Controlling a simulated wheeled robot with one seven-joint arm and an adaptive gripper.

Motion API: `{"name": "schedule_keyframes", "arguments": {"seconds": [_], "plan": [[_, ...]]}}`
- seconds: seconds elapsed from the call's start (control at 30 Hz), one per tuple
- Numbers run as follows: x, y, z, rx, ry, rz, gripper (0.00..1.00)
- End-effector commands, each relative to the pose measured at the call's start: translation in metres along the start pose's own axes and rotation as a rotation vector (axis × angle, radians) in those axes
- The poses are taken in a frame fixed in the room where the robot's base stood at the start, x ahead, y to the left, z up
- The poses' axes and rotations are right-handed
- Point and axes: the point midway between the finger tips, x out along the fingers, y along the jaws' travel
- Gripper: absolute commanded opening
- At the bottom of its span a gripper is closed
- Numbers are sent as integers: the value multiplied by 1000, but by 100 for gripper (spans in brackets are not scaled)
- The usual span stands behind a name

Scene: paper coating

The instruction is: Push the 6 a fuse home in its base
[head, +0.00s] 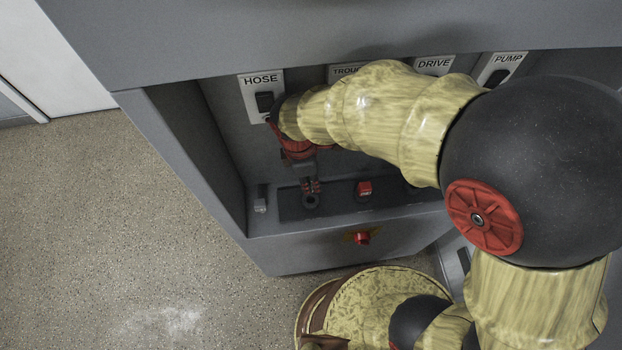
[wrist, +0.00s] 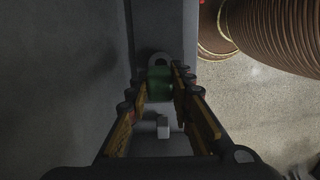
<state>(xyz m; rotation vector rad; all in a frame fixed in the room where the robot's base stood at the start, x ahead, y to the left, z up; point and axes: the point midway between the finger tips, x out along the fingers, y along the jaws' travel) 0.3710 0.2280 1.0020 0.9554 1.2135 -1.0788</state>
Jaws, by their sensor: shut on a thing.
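My gripper (head: 311,187) points down at the lower panel inside the grey cabinet. In the wrist view its two fingers (wrist: 159,92) are closed on a green fuse (wrist: 159,84). A grey ring (wrist: 160,58), apparently the fuse base, shows just beyond the fuse's far side. In the head view a dark round base (head: 311,202) sits on the panel right below the fingertips. The fuse is hidden by the fingers in the head view, its marking is not readable, and I cannot tell how deep it sits.
A red rocker switch (head: 364,188) stands right of the base, and a small grey block (head: 260,200) left of it. A red knob (head: 362,238) is on the cabinet front. Labelled switches, including HOSE (head: 263,97), line the back panel. The cabinet's left wall (head: 195,150) is close.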

Motion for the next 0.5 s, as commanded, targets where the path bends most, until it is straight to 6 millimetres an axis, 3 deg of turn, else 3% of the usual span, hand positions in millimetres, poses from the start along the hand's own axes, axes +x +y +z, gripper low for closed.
{"name": "schedule_keyframes", "arguments": {"seconds": [0.13, 0.5], "plan": [[-2, 0, 0, 0, 0, -1, 0], [30, 0, -4, -1, 0, -1, 0]]}}
